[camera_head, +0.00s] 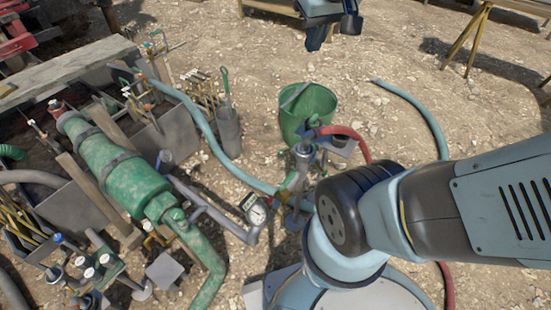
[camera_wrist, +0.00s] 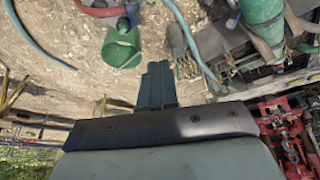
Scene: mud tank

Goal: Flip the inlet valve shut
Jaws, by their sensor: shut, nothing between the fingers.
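I cannot tell for certain which fitting is the inlet valve. An upright valve-like fitting (camera_head: 302,152) stands beside the green bucket, close to a red hose; its lever position is unclear. Pipework with a pressure gauge (camera_head: 256,212) runs left of it to a green cylindrical tank (camera_head: 108,165). Several small handled valves (camera_head: 92,272) cluster at the lower left. My gripper (camera_wrist: 157,70) is shut and empty in the wrist view, over bare ground and pointing towards the bucket side. It appears at the top of the head view (camera_head: 315,38), well apart from the pipework.
The green bucket (camera_head: 308,112) also shows in the wrist view (camera_wrist: 122,47). A red hose (camera_head: 350,134) and a blue hose (camera_head: 425,112) lie near it. A grey cylinder (camera_head: 228,130) stands to its left. Yellow trestle legs (camera_head: 465,40) stand upper right. Open gravel lies between.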

